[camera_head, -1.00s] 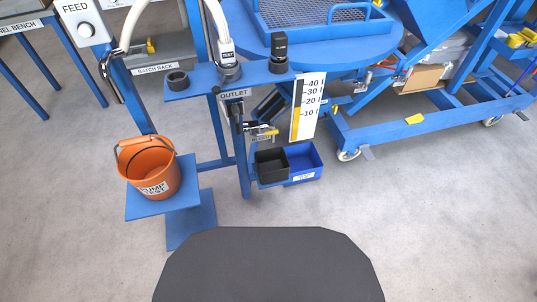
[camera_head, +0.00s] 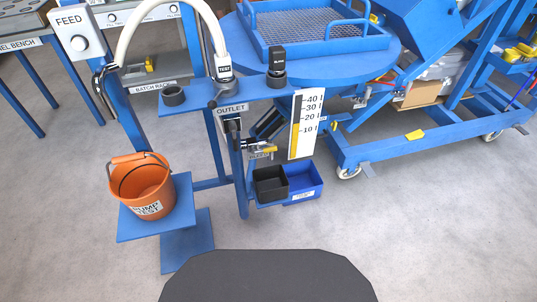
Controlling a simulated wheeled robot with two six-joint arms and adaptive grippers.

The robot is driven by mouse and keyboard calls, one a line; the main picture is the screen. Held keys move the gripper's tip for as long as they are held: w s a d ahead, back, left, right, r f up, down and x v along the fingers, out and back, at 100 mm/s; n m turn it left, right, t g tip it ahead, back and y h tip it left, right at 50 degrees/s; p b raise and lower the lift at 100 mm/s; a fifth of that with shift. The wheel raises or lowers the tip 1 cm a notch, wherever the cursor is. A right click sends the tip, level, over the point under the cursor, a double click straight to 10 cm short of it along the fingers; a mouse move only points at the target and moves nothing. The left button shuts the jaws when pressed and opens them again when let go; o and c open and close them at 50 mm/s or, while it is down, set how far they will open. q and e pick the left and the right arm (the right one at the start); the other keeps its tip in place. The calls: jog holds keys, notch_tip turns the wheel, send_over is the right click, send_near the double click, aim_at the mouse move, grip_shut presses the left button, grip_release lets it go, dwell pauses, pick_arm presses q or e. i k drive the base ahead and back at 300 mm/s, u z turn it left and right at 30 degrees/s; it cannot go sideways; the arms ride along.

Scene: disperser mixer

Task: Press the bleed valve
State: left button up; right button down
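A small metal valve with a yellow part (camera_head: 262,149) sits on the blue stand's post, below the label OUTLET (camera_head: 231,108). A small tag under it is too small to read, so I cannot tell for sure that it is the bleed valve. A black hose end marked TEST (camera_head: 223,72) stands on the stand's crossbar (camera_head: 190,99), and a black fitting (camera_head: 276,62) stands further right. Neither of my grippers is in view.
An orange bucket (camera_head: 143,190) stands on a low blue shelf at left. Black (camera_head: 270,185) and blue (camera_head: 304,183) bins hang below the valve. A scale board (camera_head: 305,125) stands right of it. A blue wheeled frame (camera_head: 420,140) is at right. The floor in front is clear.

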aim_at(253, 150)
jog(key=z, duration=2.85)
jog(key=i, duration=1.35)
jog(key=u, duration=2.7)
